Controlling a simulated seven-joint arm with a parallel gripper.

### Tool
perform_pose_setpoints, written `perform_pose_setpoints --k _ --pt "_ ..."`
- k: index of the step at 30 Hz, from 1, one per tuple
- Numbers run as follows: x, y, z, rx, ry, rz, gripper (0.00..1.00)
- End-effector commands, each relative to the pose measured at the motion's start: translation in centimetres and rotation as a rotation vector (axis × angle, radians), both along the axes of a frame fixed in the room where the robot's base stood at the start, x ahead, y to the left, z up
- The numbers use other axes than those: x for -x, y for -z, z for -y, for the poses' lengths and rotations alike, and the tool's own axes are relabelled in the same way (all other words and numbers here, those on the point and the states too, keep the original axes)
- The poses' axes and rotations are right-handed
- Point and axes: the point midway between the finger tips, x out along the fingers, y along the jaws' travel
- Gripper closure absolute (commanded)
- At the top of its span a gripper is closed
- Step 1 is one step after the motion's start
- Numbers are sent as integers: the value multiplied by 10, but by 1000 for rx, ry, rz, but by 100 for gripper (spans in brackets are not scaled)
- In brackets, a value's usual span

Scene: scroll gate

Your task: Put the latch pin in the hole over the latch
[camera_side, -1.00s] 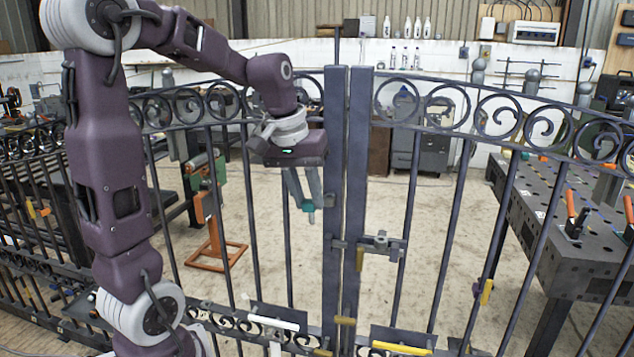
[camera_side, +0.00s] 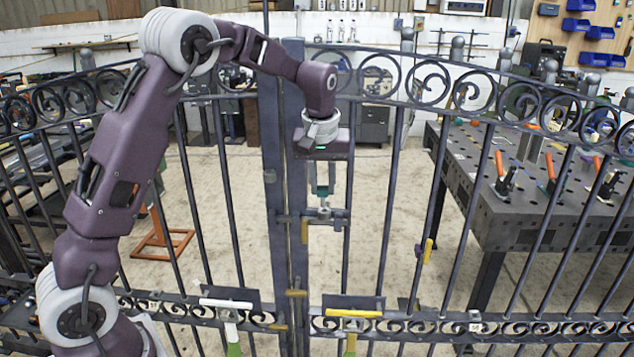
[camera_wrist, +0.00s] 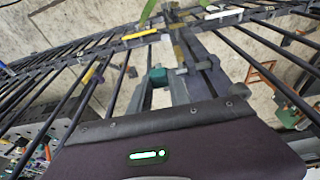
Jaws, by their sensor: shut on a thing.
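My gripper (camera_side: 322,191) points down just above the latch (camera_side: 318,214) on the gate's middle posts, its fingers close together. It is shut on the latch pin, which is mostly hidden between the fingertips. A small pale grey part (camera_side: 323,208) shows right below the tips; I cannot tell whether it is the pin's end or part of the latch. In the wrist view, my gripper (camera_wrist: 167,85) is beside the latch bar (camera_wrist: 195,68). The hole is too small and covered to make out, and I cannot tell whether the pin is in it.
Two upright gate posts (camera_side: 285,160) stand just left of my gripper. Thin gate bars (camera_side: 390,200) rise on both sides. A perforated steel table (camera_side: 540,200) stands behind, at right.

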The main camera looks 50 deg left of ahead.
Motion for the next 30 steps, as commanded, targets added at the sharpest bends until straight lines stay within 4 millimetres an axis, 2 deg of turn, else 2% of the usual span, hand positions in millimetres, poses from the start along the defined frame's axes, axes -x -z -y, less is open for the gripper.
perform_pose_setpoints --k 30 --pt "-21 7 -21 0 -1 2 100"
